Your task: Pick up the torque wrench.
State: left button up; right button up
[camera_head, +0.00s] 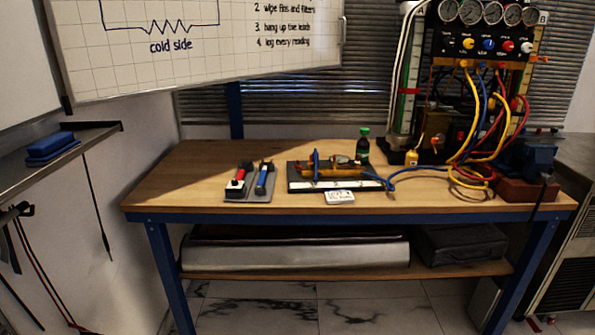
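A small grey mat (248,197) lies on the wooden workbench, left of its middle. A tool with a red and white handle (237,180) and a tool with a blue handle (261,181) lie side by side on it. They are small here, and I cannot tell whether either one is the torque wrench. No other thing shows clearly as a torque wrench. Neither of my grippers is in view.
The workbench (185,178) has free room at its left end. Right of the mat are a dark-based brass assembly (332,185) and a dark bottle with a green cap (363,149). A gauge rig (484,45) with coloured hoses and a blue vise (533,160) occupy the right end.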

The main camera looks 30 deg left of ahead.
aim_at(238, 188)
jog(key=z, duration=0.15)
jog(key=i, duration=0.95)
jog(key=u, duration=0.4)
